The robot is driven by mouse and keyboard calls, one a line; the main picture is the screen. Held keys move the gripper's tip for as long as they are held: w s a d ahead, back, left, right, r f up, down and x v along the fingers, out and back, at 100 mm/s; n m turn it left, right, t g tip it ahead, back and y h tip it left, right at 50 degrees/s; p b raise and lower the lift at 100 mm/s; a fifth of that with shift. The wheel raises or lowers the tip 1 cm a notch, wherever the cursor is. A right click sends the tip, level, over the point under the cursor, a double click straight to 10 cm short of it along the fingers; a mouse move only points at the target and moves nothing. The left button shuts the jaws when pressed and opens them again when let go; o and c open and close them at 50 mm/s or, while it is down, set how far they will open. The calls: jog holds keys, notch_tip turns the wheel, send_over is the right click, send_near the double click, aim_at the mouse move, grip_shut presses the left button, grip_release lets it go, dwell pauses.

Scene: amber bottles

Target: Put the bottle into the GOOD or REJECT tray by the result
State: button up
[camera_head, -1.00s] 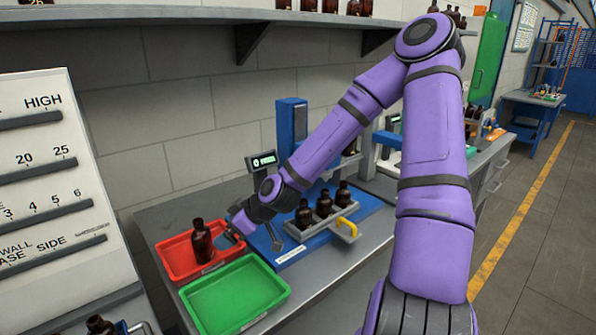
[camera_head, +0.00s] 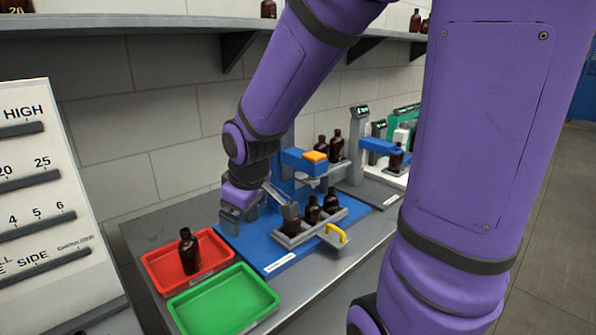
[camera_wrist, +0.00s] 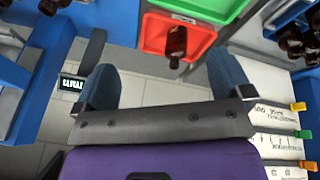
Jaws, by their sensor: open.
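A dark amber bottle (camera_head: 188,252) stands upright in the red tray (camera_head: 222,245). The green tray (camera_head: 222,305) beside it, nearer to me, is empty. My gripper (camera_head: 258,210) is open and empty, to the right of the red tray and above the blue base of the test station. In the wrist view my gripper's blue fingers (camera_wrist: 165,85) are wide apart with nothing between them. The bottle (camera_wrist: 177,42) in the red tray (camera_wrist: 153,36) shows beyond them, clear of both fingers. A small lit display (camera_wrist: 72,84) there is too blurred to read.
A grey rack (camera_head: 290,241) with a yellow handle holds several amber bottles close to my gripper. The blue test station (camera_head: 305,160) and more bottles stand behind. A shelf (camera_head: 120,42) overhangs the bench, and a white gauge board (camera_head: 40,190) stands at left.

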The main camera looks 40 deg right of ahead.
jog(key=s+r+m+t, duration=0.1)
jog(key=s+r+m, duration=0.3)
jog(key=s+r, duration=0.9)
jog(key=shift+s+d+r+m+y, duration=0.3)
jog(key=shift+s+r+m, duration=0.1)
jog(key=shift+s, duration=0.85)
